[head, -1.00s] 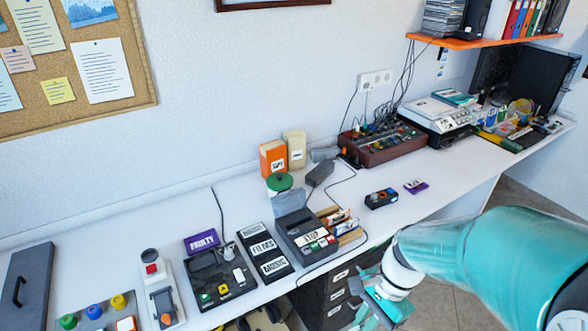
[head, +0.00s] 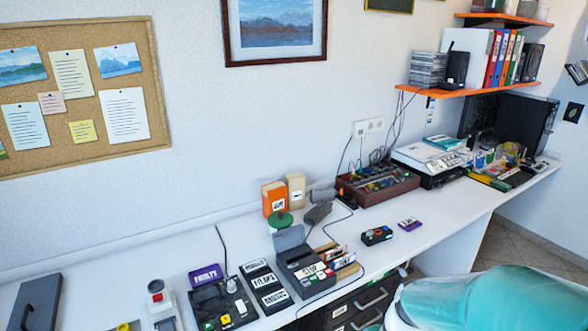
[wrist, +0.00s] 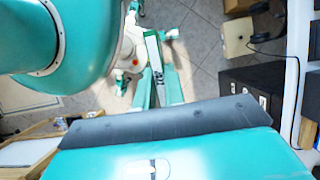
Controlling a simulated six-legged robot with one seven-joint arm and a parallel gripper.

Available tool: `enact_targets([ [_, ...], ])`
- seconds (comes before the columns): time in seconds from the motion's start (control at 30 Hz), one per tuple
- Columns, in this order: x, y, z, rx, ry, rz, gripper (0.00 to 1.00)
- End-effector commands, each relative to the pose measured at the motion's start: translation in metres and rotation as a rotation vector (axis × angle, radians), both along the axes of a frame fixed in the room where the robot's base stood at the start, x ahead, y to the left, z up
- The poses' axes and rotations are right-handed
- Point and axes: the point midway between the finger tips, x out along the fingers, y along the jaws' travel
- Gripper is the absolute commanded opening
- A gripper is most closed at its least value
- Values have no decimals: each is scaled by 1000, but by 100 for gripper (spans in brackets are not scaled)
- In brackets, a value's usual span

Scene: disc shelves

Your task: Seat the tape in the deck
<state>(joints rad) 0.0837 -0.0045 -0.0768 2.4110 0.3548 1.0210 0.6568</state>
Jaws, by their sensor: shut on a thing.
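In the wrist view my gripper (wrist: 158,88) has two teal fingers closed around a narrow tape (wrist: 154,62) with a pale, dark-lettered label. In the head view the gripper is out of sight, and my arm fills the lower right. A dark grey deck (head: 297,262) stands on the white desk with its lid (head: 289,238) raised and small coloured buttons at its front. Another black deck (head: 215,300) stands left of it, in front of a purple FAULTY card (head: 206,274). My gripper is apart from both decks.
A dark labelled rack (head: 266,286) stands between the decks. Cases (head: 338,262) sit right of the lidded deck. The desk's right front (head: 440,215) is mostly clear.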

Motion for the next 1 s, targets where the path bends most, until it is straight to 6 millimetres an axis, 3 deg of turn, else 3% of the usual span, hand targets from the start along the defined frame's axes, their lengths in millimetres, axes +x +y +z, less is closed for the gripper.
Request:
enact_targets([
  [0.47, 83, -11, -21, -17, -18, 287, 0],
  [0.77, 159, -17, -65, -21, -21, 595, 0],
  [1.0, 211, -17, -113, -14, -14, 841, 0],
])
